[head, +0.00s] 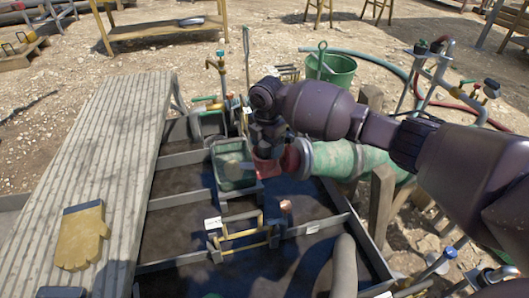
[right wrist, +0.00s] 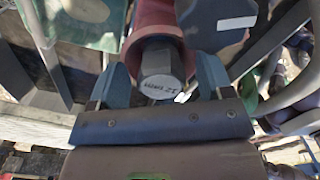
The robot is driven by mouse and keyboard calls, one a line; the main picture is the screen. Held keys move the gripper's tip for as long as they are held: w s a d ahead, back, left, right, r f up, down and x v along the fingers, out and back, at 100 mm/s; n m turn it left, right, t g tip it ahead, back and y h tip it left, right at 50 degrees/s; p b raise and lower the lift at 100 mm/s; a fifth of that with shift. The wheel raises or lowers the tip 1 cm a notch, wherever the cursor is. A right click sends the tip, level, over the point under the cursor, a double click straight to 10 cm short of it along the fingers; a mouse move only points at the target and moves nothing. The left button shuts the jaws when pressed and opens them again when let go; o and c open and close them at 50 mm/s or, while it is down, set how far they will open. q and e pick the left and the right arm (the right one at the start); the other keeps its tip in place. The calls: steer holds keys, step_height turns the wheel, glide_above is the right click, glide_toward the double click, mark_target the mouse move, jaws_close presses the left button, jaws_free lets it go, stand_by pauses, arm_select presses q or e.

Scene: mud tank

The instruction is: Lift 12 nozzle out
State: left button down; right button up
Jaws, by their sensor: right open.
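The nozzle (right wrist: 160,72) shows in the right wrist view as a grey end with small dark lettering, seated in a red fitting (right wrist: 153,30). My right gripper (right wrist: 162,82) is open, with one finger on each side of the grey end; I cannot tell whether either finger touches it. In the head view my right gripper (head: 268,148) points down over a red part (head: 267,167) beside the green tray. The nozzle itself is hidden there behind the gripper. My left gripper is not in view.
A green hose (head: 345,160) with a red end lies just right of the gripper. A green tray (head: 232,183) stands left. A labelled rack (head: 240,240) is in front. A plank walkway (head: 110,150) bears a yellow glove (head: 82,236). A green bucket (head: 335,72) stands behind.

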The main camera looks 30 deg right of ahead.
mark_target(266, 143)
steer(key=c, duration=1)
steer(key=shift+r, duration=0.15)
